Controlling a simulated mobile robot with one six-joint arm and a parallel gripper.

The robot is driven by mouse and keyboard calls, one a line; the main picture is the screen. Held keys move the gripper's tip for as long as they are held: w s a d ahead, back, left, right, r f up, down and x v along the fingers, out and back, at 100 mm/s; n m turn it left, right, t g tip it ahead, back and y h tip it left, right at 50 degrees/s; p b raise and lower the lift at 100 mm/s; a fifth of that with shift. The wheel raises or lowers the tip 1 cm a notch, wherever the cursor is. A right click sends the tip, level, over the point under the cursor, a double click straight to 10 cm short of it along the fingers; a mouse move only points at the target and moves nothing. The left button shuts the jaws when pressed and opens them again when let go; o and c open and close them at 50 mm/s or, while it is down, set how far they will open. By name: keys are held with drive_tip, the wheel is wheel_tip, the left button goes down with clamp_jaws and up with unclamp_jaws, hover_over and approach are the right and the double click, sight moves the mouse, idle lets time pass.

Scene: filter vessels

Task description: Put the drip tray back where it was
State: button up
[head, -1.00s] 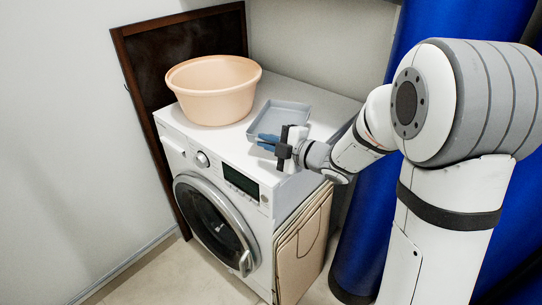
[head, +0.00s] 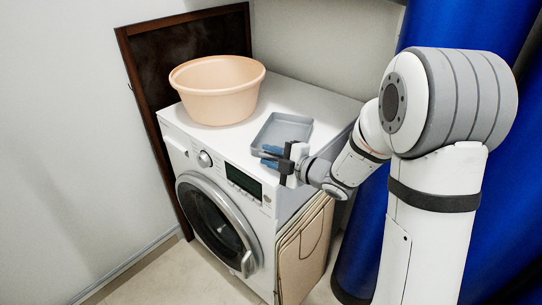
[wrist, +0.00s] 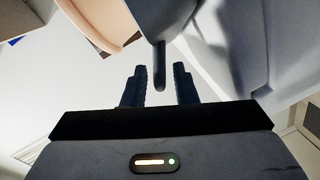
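The drip tray (head: 283,133) is a shallow grey rectangular tray. In the head view it is at the front right of the washing machine's top and looks to rest flat there. My gripper (head: 270,157) is at the tray's near side, its blue fingers partly covering the tray's near end. In the wrist view, the tray's narrow dark tab (wrist: 160,70) reaches between the two fingers of my gripper (wrist: 160,88). A gap shows on each side of the tab, so the fingers are open around it. The tab's far end is free of the palm.
The white washing machine (head: 222,152) stands in the corner. A peach basin (head: 215,92) sits on its top, left of the tray; it also shows in the wrist view (wrist: 98,20). A blue curtain (head: 362,225) hangs at right. Folded beige boards (head: 305,250) lean on the machine's side.

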drive_tip(key=shift+o, duration=0.3)
drive_tip(key=shift+r, duration=0.1)
drive_tip(key=v, duration=1.2)
drive_tip(key=d+m+h, duration=1.2)
drive_tip(key=m+h, duration=0.2)
drive_tip(key=m, duration=0.1)
drive_tip(key=s+a+m+g, duration=0.3)
drive_tip(key=s+m+g, duration=0.4)
drive_tip(key=s, duration=1.1)
drive_tip(key=shift+s+f+m+g+y, duration=0.3)
drive_tip(key=shift+s+f+m+y, duration=0.1)
drive_tip(key=shift+m, duration=0.7)
drive_tip(key=shift+w+r, duration=0.1)
